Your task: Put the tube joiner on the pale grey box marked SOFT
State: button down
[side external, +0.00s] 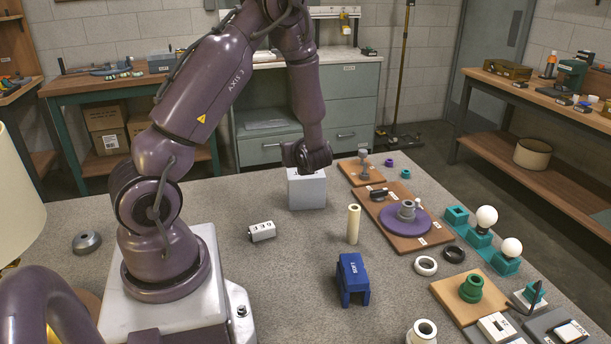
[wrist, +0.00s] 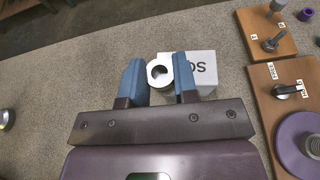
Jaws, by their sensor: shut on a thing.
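The tube joiner (wrist: 153,79) is a short silvery ring between the blue fingers of my gripper (wrist: 159,74) in the wrist view. My gripper is shut on it. The pale grey box (wrist: 204,66) lies just beyond and beneath the joiner; its lettering is partly covered by the right finger. In the side view the box (side external: 307,192) stands at the far side of the table, with my wrist right over it. My fingers and the joiner cannot be made out there, and whether the joiner touches the box cannot be told.
Right of the box are a wooden board (side external: 389,230) with a purple disc (side external: 405,225) and a smaller board (side external: 351,172) with a metal part.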

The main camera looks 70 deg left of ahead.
jog(key=w+a+r, duration=0.3)
jog(key=a, duration=0.1)
jog(key=m+t, duration=0.1)
send_over(306, 188)
jog(key=a, duration=0.2)
jog(key=f, duration=0.4)
jog(key=shift+w+a+f, duration=0.15)
jog(key=shift+w+f, duration=0.2)
jog(key=shift+f, duration=1.9)
jog(key=shift+f, duration=0.1)
jog(key=c, duration=0.9)
grip_release()
